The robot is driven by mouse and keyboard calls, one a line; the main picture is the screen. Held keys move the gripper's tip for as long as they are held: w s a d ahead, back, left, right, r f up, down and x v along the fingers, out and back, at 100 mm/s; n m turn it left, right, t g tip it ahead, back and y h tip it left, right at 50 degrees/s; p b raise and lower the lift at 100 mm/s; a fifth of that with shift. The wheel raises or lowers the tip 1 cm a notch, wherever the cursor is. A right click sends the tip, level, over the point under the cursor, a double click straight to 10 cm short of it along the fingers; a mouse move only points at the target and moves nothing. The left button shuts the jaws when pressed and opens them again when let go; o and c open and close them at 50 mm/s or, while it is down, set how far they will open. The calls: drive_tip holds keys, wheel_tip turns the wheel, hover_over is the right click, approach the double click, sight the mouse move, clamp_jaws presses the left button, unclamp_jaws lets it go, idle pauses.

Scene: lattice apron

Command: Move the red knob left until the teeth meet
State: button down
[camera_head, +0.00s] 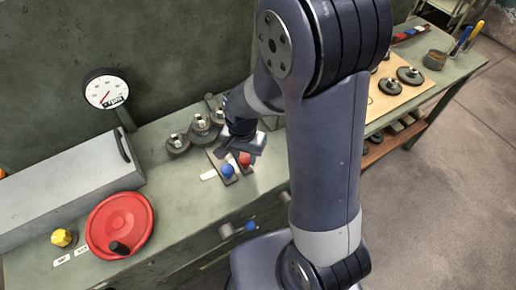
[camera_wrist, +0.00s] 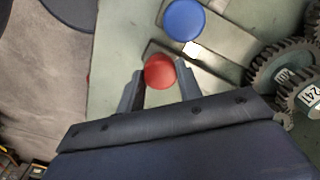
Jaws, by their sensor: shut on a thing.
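The red knob (camera_head: 245,159) stands on the green bench top just right of a blue knob (camera_head: 228,170). In the wrist view the red knob (camera_wrist: 159,72) sits between the two fingers of my gripper (camera_wrist: 160,80), and the blue knob (camera_wrist: 184,20) is beyond it. My gripper (camera_head: 243,150) is shut on the red knob. Toothed gears (camera_wrist: 282,66) lie to the right in the wrist view, one labelled 24T. In the head view several gears (camera_head: 200,127) stand behind the knobs. Whether any teeth meet cannot be told.
A red handwheel (camera_head: 120,226) and a yellow knob (camera_head: 63,238) are at the front left. A grey box (camera_head: 70,205) and a round dial (camera_head: 105,91) stand behind them. A wooden board (camera_head: 392,95) with more gears lies at the right, beyond my arm.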

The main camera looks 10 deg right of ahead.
drive_tip(key=shift+a+m, duration=0.3)
drive_tip(key=shift+a, duration=0.45)
drive_tip(key=c, duration=1)
unclamp_jaws()
drive_tip(key=shift+s, duration=0.1)
drive_tip(key=shift+o, duration=0.2)
wheel_tip(320, 180, up, 11)
drive_tip(key=shift+f, duration=0.1)
